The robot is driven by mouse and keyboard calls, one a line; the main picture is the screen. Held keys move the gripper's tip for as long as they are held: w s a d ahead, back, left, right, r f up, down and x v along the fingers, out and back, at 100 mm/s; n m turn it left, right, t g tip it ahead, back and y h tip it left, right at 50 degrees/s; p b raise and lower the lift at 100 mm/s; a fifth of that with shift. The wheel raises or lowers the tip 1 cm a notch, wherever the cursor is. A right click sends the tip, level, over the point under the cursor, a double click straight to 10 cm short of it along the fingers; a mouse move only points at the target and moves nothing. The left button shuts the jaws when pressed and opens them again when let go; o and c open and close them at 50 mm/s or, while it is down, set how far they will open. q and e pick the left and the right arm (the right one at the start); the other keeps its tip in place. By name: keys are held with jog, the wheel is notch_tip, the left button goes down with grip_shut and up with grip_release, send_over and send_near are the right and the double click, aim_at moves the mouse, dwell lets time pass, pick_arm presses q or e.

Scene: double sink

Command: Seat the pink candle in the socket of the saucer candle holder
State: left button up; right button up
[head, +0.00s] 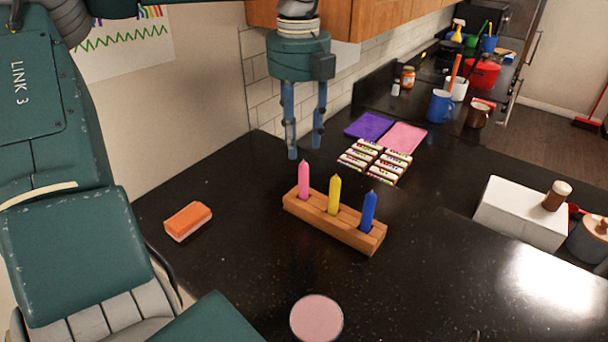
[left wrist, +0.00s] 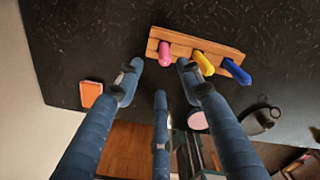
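The pink candle (head: 304,178) stands upright in the left slot of a wooden block (head: 352,232), beside a yellow candle (head: 334,194) and a blue candle (head: 368,210). My left gripper (head: 305,151) points down with its fingers apart and empty, above and slightly behind the pink candle. In the left wrist view the pink candle (left wrist: 165,53) lies just beyond the open fingertips (left wrist: 158,76). A dark round piece with a ring handle (left wrist: 260,118), apparently the saucer candle holder, shows there; its socket is not clear. My right gripper is not in view.
An orange sponge (head: 188,221) lies left of the block. A pink-topped round thing (head: 316,318) stands in front. Behind are purple (head: 369,126) and pink (head: 404,138) sheets and several small packs (head: 372,160). A white box (head: 520,213) stands right.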

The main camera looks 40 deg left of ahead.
aim_at(304, 163)
pick_arm(q)
jog(key=shift+s+f, duration=0.1)
jog(key=shift+f, duration=0.65)
jog(key=f+p, duration=0.2)
jog(key=f, duration=0.1)
jog(key=w+f+p, duration=0.1)
jog(key=shift+d+f, duration=0.15)
jog(key=shift+d, duration=0.15)
jog(key=shift+f, duration=0.5)
jog(key=shift+s, duration=0.1)
jog(key=c, duration=0.8)
grip_shut()
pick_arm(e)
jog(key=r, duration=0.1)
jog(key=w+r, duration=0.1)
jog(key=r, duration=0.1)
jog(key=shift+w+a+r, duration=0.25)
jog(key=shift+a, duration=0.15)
